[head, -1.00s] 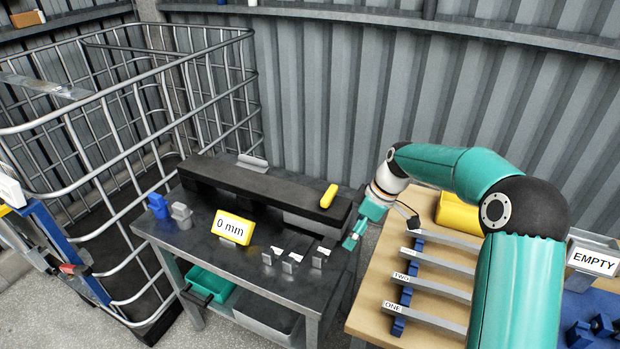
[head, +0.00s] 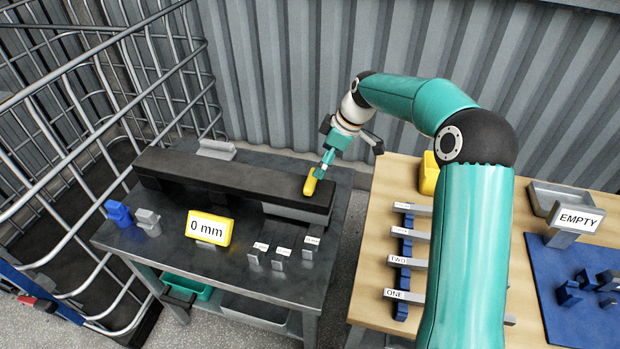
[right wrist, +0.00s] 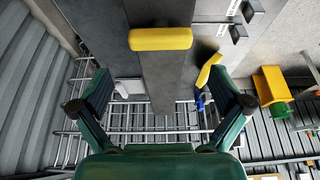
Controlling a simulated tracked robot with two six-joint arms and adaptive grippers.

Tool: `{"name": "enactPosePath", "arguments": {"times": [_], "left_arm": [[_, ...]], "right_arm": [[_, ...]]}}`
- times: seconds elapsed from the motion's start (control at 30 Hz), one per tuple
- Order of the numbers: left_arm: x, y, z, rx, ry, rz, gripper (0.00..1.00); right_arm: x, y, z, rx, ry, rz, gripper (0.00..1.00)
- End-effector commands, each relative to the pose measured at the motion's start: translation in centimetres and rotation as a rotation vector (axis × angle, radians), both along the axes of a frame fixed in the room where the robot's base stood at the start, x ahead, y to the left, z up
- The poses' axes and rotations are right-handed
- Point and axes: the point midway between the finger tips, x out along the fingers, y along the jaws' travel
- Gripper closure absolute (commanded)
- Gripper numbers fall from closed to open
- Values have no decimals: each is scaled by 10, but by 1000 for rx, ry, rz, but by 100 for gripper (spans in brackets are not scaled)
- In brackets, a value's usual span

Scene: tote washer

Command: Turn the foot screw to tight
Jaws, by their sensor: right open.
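A yellow bar-shaped handle (head: 310,185), which may be the foot screw's grip, sits on top of the right end of a long black beam (head: 220,169). In the right wrist view the yellow handle (right wrist: 160,38) lies crosswise over the dark beam, ahead of the fingertips. My right gripper (head: 323,170) is at the handle in the head view. In the right wrist view my right gripper (right wrist: 160,78) is open, with nothing between its fingers. I cannot tell whether it touches the handle. A yellow sign (head: 209,228) reads "0 mm". My left gripper is not in view.
The beam lies on a grey metal bench (head: 180,255) with several small labelled blocks and a blue block (head: 118,213). A wire cage (head: 60,110) stands left. A wooden table (head: 385,190) with labelled bars is right. A corrugated wall (head: 270,70) is behind.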

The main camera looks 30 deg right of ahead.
Motion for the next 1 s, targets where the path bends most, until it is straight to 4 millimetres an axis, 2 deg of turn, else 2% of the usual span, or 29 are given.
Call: {"name": "enactPosePath", "arguments": {"times": [0.2, 0.4, 0.6, 0.87, 1.0], "left_arm": [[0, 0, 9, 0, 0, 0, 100], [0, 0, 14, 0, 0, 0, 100], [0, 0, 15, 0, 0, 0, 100], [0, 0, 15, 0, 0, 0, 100], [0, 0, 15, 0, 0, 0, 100]], "right_arm": [[11, 11, -43, 3, 5, -2, 0], [20, 16, -69, 1, 1, -6, 0], [22, 18, -80, 0, 0, -8, 0], [22, 18, -81, 0, 0, -8, 0], [22, 18, -81, 0, 0, -8, 22]]}}
